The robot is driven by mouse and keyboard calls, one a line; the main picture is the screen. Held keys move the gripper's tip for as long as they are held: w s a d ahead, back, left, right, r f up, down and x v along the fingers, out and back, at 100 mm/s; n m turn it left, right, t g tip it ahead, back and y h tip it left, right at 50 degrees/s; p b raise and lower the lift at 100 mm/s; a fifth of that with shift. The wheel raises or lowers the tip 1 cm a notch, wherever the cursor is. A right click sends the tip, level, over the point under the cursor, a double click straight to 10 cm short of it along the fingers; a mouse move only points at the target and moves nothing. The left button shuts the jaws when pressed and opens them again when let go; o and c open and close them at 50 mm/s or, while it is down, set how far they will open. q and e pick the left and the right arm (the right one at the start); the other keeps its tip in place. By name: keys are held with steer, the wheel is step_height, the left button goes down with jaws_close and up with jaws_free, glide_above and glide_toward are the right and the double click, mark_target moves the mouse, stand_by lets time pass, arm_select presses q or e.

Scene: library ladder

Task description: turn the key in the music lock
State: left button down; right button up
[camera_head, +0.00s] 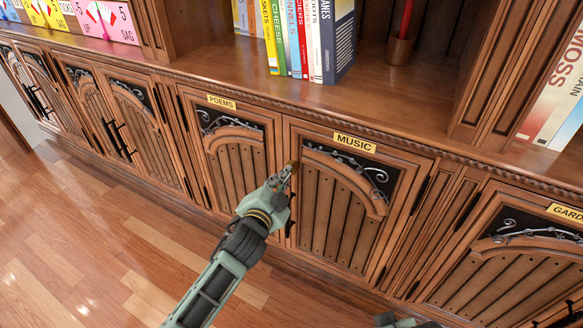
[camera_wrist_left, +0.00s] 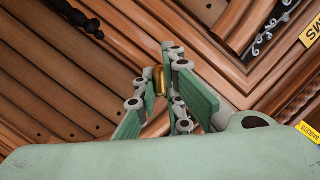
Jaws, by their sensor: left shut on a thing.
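The MUSIC door (camera_head: 335,215) is a wooden cabinet door under a yellow label (camera_head: 355,142), and it looks shut. My left gripper (camera_head: 288,170) is at the upper left edge of this door, shut on the key. In the left wrist view a small brass piece (camera_wrist_left: 158,80), which looks like the key, sits between the fingertips (camera_wrist_left: 160,85) against the wood. The fingers hide most of the key and the lock, so I cannot tell the key's angle. A green part of my right arm shows at the bottom edge of the head view; its fingers are not clear.
The POEMS door (camera_head: 232,165) is just left, with a black handle between the two doors. A shelf ledge (camera_head: 300,95) with upright books (camera_head: 300,40) and a brown cup (camera_head: 400,48) runs above. Open wooden floor (camera_head: 100,250) lies at the lower left.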

steer(key=shift+s, duration=0.1)
arm_select(q)
steer(key=shift+m, duration=0.4)
steer(key=shift+m+b, duration=0.4)
steer(key=shift+t, duration=0.3)
steer(key=shift+m, duration=0.4)
arm_select(e)
steer(key=v, duration=0.3)
steer(key=shift+d+r, duration=0.1)
steer(key=shift+r, duration=0.15)
arm_select(q)
steer(key=shift+b, duration=0.35)
arm_select(e)
steer(key=shift+f, duration=0.1)
